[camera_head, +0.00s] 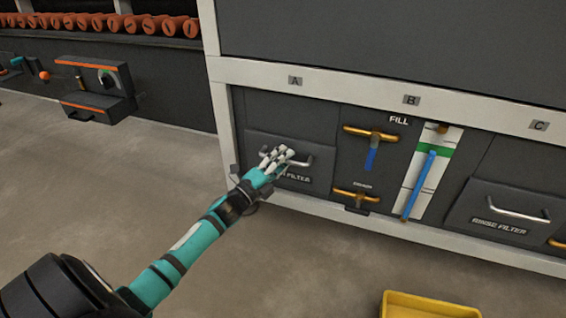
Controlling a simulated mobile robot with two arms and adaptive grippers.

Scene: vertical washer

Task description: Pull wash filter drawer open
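The wash filter drawer (318,178) is a dark grey panel low in the machine, under the plate marked A. Its label is partly covered, and only the end, with "FILTER", reads. Its pale bar handle (307,161) shows at its right end; the rest is behind my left gripper. My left gripper (278,155) is in front of the handle, with its pale fingers over the handle's left part. The fingers overlap the handle in the picture, so I cannot tell whether they are closed on it. The drawer front looks about level with the panel around it. My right gripper is out of view.
Right of the drawer are brass T-handles (371,134) with a blue lever and a blue bar (420,185) on a gauge. The rinse filter drawer (482,221) is further right. A yellow bin (428,306) stands on the floor. Floor before the drawer is clear.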

